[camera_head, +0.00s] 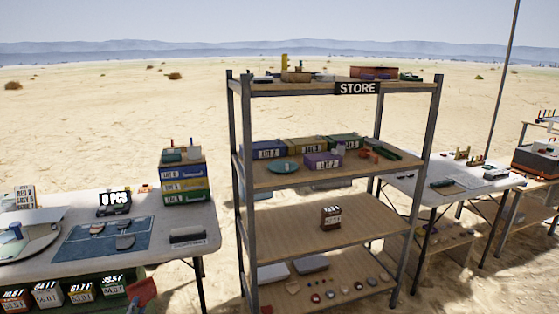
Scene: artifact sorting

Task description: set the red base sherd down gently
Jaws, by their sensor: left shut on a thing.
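A red piece, which looks like the red base sherd (145,290), shows at the bottom edge in front of the left table. My left gripper (132,304) is at the bottom edge beside it, mostly cut off and small, and is shut on it. The sherd is below the height of the tabletop, to the right of a green crate with numbered labels. Its underside and what lies beneath it are hidden. My right gripper does not show.
The left table (180,215) holds a blue mat (75,240) with dark pieces and stacked lot boxes (184,185). A metal shelf marked STORE (357,88) stands centre, with small pieces on its bottom board. Another table (400,180) stands right. Sand lies between.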

